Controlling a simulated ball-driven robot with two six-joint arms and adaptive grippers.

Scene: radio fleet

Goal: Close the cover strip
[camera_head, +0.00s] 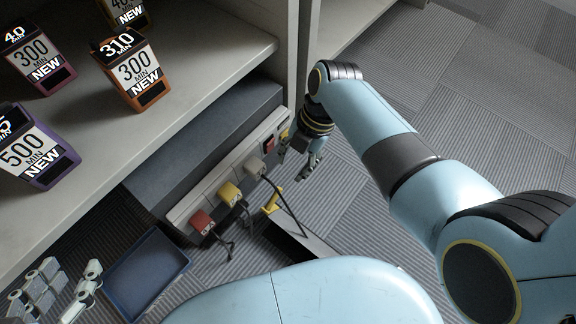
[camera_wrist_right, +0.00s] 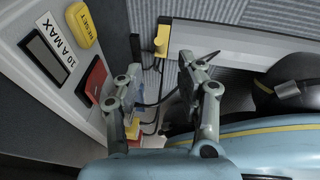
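The power strip (camera_head: 222,178) lies along the front of the dark box, with red (camera_head: 203,222), yellow (camera_head: 229,193) and grey (camera_head: 255,167) plugs in it. A flat grey panel (camera_head: 308,243) with an upright yellow tab (camera_head: 271,202) lies in front of it, apparently the cover strip, open. The tab also shows in the right wrist view (camera_wrist_right: 162,39). My right gripper (camera_head: 308,170) is open and empty beside the strip's switch end; its fingers (camera_wrist_right: 158,82) are spread in the wrist view.
A red rocker switch (camera_wrist_right: 94,80) and yellow reset button (camera_wrist_right: 81,25) are on the strip's end. Cables (camera_head: 283,197) hang in front of it. The shelf (camera_head: 180,85) with several boxes overhangs behind. A blue tray (camera_head: 145,273) lies at lower left. Floor at right is clear.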

